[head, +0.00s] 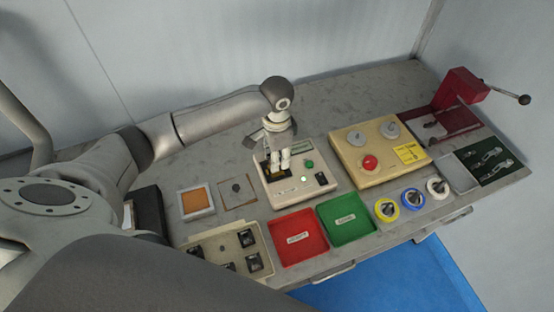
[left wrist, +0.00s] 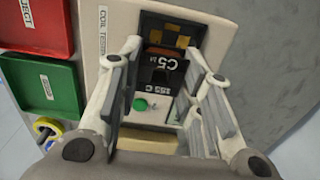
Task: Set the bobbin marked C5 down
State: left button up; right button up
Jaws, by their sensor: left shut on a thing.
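The black bobbin marked C5 (left wrist: 168,68) is between the fingers of my left gripper (left wrist: 160,54), which is shut on it. The left gripper (head: 275,166) points down over the coil tester (head: 316,190) in the head view. In the left wrist view the bobbin is at the dark recess with gold contacts (left wrist: 166,34) on the tester (left wrist: 100,92). I cannot tell whether the bobbin rests in the recess or is just above it. In the head view the fingers mostly hide the bobbin. My right gripper is not in view.
A red bin (head: 297,237) and a green bin (head: 346,218) lie in front of the tester. A cream tray (head: 213,243) holds several black bobbins. A beige winder (head: 366,168) stands right of the tester, with wire spools (head: 412,199) in front of it.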

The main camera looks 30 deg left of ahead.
pick_arm(q)
jog(key=shift+w+a+f, duration=0.1)
jog(key=shift+w+f, duration=0.25)
jog(key=shift+f, duration=0.05)
jog(key=shift+w+a+f, duration=0.1)
jog(key=shift+w+f, duration=0.05)
jog(key=shift+f, duration=1.6)
jog(key=shift+f, duration=0.1)
jog(key=o, duration=1)
notch_tip(320, 180, up, 11)
jog(key=shift+f+b, duration=0.1)
jog(key=shift+b, duration=0.4)
jog(key=shift+r, duration=0.75)
